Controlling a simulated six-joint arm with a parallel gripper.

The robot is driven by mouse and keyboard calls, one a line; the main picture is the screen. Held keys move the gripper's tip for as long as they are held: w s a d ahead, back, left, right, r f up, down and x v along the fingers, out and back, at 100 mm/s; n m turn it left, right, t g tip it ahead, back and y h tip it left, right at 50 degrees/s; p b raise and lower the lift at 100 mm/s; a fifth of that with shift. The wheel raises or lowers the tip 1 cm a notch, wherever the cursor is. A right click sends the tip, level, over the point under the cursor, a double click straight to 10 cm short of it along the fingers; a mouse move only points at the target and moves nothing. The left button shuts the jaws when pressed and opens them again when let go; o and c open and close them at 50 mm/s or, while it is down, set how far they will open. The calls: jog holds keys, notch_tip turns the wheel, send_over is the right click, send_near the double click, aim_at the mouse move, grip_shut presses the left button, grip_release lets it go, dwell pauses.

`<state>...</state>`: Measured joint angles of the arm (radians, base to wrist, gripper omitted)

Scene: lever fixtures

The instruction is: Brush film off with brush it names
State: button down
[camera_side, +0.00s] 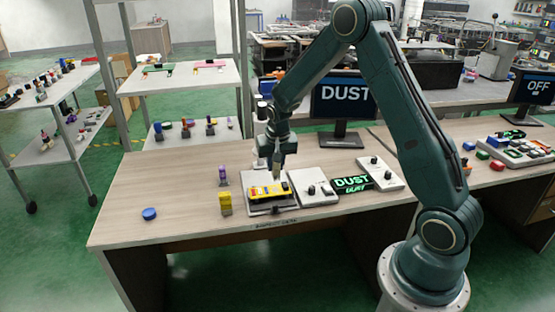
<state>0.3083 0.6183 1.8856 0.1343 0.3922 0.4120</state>
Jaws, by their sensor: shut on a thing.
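My gripper (277,170) points down over a light grey plate (258,210) on the table. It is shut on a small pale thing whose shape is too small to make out. A yellow piece with dark parts (266,191) lies on the plate, just below the gripper; I cannot tell whether the held thing touches it. A purple upright piece (222,176) and a yellow upright piece (225,203) stand left of the plate. I cannot tell which of these is a brush. No film can be made out. A screen (343,94) and a low green-lit sign (352,184) both read "DUST".
A screen reading "OFF" (538,90) and coloured blocks (497,165) are at far right.

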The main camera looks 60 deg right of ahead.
aim_at(276, 179)
jog(key=shift+f, duration=3)
jog(key=shift+w+d+f, duration=0.5)
jog(key=shift+f, duration=0.25)
jog(key=shift+w+d, duration=1.65)
jog(key=shift+s+a+r, duration=0.1)
jog(key=shift+s+a, duration=2.05)
jog(key=shift+a, duration=0.05)
jog(key=shift+r, duration=3.95)
jog(key=shift+w, duration=0.1)
